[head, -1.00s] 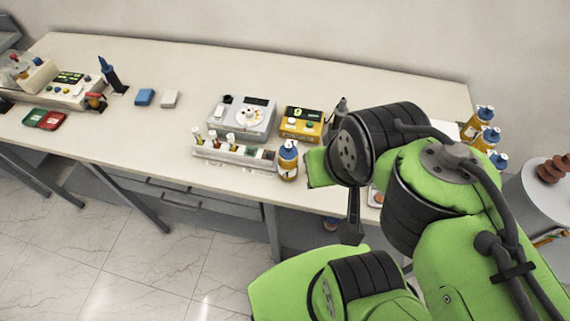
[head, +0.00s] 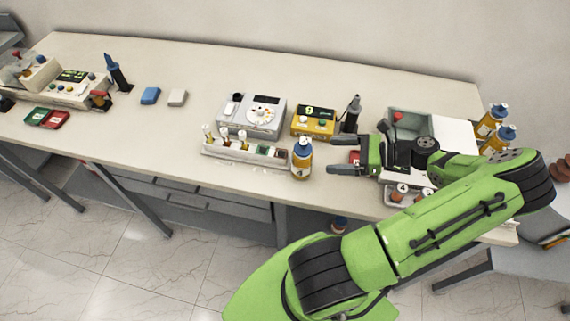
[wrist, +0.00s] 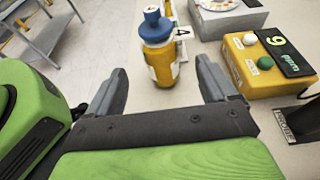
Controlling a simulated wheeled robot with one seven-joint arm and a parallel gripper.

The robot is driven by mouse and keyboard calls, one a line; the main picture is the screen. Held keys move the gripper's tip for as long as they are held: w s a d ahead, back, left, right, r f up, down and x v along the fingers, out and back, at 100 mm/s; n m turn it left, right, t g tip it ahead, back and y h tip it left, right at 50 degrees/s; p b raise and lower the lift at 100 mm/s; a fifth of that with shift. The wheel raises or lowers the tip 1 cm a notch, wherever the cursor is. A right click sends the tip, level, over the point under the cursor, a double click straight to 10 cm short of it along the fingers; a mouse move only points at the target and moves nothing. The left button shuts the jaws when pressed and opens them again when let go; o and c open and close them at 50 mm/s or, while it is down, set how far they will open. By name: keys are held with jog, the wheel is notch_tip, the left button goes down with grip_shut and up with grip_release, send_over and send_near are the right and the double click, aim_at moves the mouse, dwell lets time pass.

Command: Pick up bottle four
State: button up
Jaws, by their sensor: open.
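Bottle four (head: 301,160) is amber with a blue cap and a white label reading 4. It stands upright near the table's front edge, at the right end of a white vial rack. My gripper (head: 346,154) is to the right of the bottle, its open fingers pointing left at it. In the wrist view the bottle (wrist: 158,50) stands ahead, in line with the gap between my open fingers (wrist: 160,85). The fingers do not touch it, and nothing is held.
A yellow meter (head: 313,121) and a dark pen-like tool (head: 351,113) stand behind my gripper. The vial rack (head: 247,150) is left of the bottle, with a grey dial device (head: 252,115) behind. Other amber bottles (head: 498,138) stand at the right end.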

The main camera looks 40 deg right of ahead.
aim_at(296, 155)
jog(key=b+x, duration=0.1)
jog(key=x, duration=1.1)
jog(key=shift+s, duration=0.15)
jog(key=shift+c, duration=0.8)
jog(key=shift+r, duration=0.1)
jog(key=c, duration=1.1)
